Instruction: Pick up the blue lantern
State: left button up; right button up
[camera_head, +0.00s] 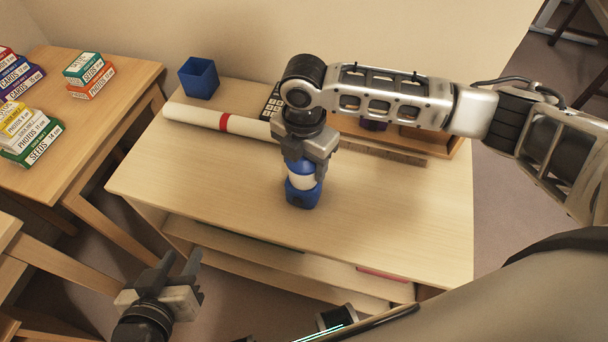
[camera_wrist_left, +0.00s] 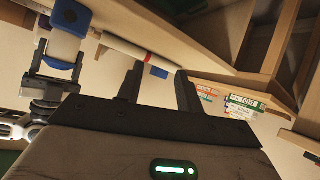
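The blue lantern (camera_head: 301,193) is upright at the front middle of the light wooden desk (camera_head: 400,215). It has a blue base and a pale middle band. My right gripper (camera_head: 305,165) comes down from above with a finger on each side of the lantern, close against it, and hides its top. In the left wrist view the lantern (camera_wrist_left: 62,45) appears upside down at the upper left, between the right gripper's fingers. I cannot tell whether its base touches the desk. My left gripper (camera_head: 186,272) is open and empty, low in front of the desk.
A white roll with a red band (camera_head: 220,121), a dark calculator (camera_head: 272,102) and a blue cup (camera_head: 199,78) are behind the lantern. A wooden tray (camera_head: 445,143) is at the back right. Stacked boxes (camera_head: 30,137) stand on the left table. The desk's front right is clear.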

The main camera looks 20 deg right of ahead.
jog(key=c, duration=1)
jog(key=shift+o, duration=0.2)
jog(key=shift+r, duration=0.1)
